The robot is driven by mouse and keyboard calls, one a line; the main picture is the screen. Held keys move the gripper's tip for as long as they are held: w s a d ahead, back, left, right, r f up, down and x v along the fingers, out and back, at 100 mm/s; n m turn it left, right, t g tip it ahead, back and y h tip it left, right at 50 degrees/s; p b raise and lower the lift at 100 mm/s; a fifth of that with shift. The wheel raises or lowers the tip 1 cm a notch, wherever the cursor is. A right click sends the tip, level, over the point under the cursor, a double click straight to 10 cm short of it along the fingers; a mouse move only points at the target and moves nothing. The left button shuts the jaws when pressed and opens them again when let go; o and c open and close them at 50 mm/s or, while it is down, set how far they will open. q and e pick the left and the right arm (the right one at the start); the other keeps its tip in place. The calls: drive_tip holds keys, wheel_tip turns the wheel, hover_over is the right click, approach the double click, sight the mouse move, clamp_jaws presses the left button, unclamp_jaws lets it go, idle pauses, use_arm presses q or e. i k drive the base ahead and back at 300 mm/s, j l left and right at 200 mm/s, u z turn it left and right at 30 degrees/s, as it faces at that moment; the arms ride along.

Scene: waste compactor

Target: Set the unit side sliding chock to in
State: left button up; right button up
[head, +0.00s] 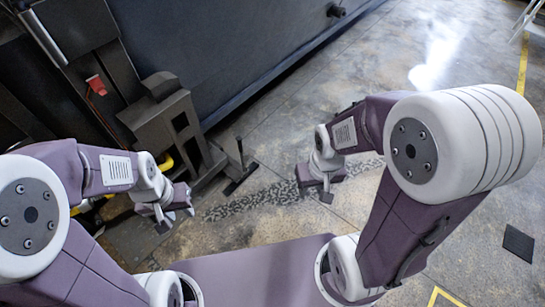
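A dark chock-like piece (240,178) with a thin upright handle and a flat foot stands on the floor beside the compactor's dark bracket; I take it for the sliding chock, but cannot tell its setting. My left gripper (174,214) is to the left of and nearer than this piece, apart from it. Its fingers look spread and empty. My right gripper (323,192) hangs over the floor to the right of the piece, apart from it and pointing down. Its finger gap is not clear.
The dark compactor wall (230,50) runs across the back. A grey slotted bracket (180,125) juts out at left, with a red part (96,85) on a post behind it. A speckled strip (250,202) crosses the floor. The concrete floor at right is mostly clear.

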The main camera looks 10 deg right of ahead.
sight(236, 171)
drive_tip(key=i+l+z, duration=0.1)
drive_tip(key=i, duration=0.5)
drive_tip(key=i+l+z, duration=0.1)
drive_tip(key=i+l, duration=0.2)
drive_tip(key=i, duration=0.3)
drive_tip(key=i+l+z, duration=0.1)
drive_tip(key=i, duration=0.55)
